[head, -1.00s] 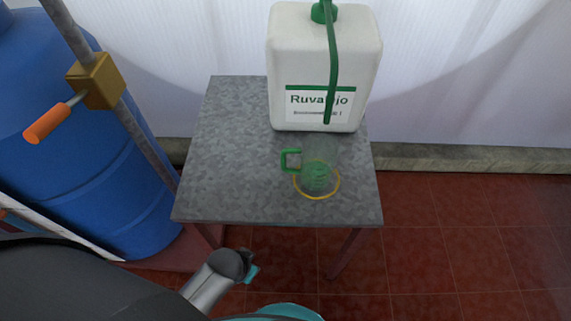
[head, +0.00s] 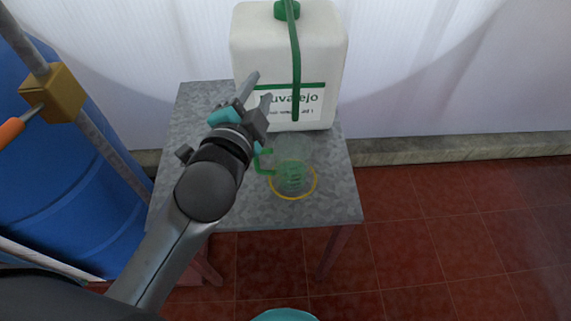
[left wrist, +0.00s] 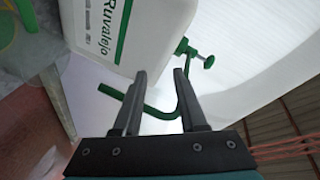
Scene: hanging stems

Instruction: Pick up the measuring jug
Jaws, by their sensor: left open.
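The measuring jug (head: 292,172) is clear with green markings and a green handle on its left side. It stands upright within a yellow ring on the grey table, in front of the white container. In the left wrist view a part of the jug (left wrist: 12,28) shows at the upper left edge. My left gripper (head: 258,88) is open and empty, above the table, up and left of the jug in the head view. Its forearm hides part of the table's left side. In the left wrist view its fingers (left wrist: 160,80) point at the container. My right gripper is not in view.
The white container (head: 290,60) with a green cap and green hose stands at the back of the table (head: 190,130). A blue barrel (head: 70,200) and a pipe with an orange-handled valve (head: 52,92) are at the left. Red tiled floor is clear at the right.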

